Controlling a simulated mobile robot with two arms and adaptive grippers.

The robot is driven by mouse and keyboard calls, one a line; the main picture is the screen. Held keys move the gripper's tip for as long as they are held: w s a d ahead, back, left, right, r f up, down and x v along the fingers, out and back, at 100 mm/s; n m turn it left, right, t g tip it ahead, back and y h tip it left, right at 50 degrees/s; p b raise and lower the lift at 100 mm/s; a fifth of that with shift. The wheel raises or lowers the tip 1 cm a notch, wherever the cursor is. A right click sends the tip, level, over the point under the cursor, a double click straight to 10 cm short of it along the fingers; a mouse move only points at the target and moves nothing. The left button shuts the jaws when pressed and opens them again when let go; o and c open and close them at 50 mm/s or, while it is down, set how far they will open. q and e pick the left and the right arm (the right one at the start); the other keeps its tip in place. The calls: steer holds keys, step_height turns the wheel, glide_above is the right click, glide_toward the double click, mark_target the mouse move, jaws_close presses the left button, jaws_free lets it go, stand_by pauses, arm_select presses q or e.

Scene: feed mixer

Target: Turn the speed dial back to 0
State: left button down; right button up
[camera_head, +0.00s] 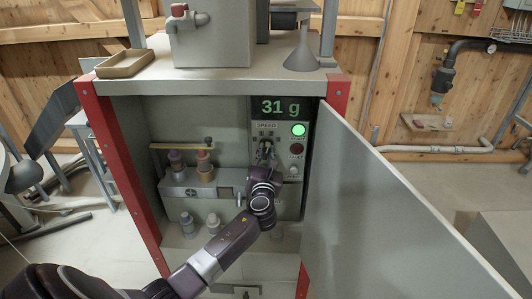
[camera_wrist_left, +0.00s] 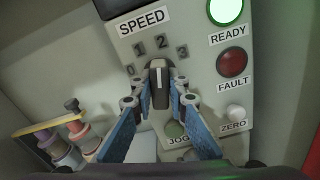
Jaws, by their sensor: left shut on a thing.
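The speed dial (camera_wrist_left: 158,90) is a dark knob with a white line, below the SPEED label on the control panel (camera_head: 280,150). Its marks 0, 1, 2 and 3 arc above it. The white line points up, roughly at the 2. My left gripper (camera_head: 265,155) reaches into the open cabinet to the panel. In the left wrist view its two blue-padded fingers (camera_wrist_left: 159,82) are on either side of the dial and shut on it. In the head view the gripper mostly hides the dial. My right gripper is not in view.
The display (camera_head: 280,107) reads 31 g. The green READY light (camera_head: 298,130) is lit; the red FAULT light (camera_head: 296,149) looks dark. A grey cabinet door (camera_head: 380,210) stands open at right. Bottle-like parts (camera_head: 205,165) stand left of the panel. A tray (camera_head: 125,63) lies on top.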

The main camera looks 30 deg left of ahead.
arm_select(q)
steer(key=n+b, duration=0.1)
steer(key=n, duration=0.3)
steer(key=shift+f, duration=0.1)
steer(key=n+b, duration=0.1)
steer(key=n, duration=0.3)
steer(key=shift+n+b, duration=0.4)
steer(key=n+b, duration=0.1)
steer(key=n, duration=0.3)
steer(key=shift+b, duration=0.4)
steer(key=shift+n+b, duration=0.6)
steer(key=shift+n, duration=1.2)
steer(key=c, duration=1.9)
jaws_free()
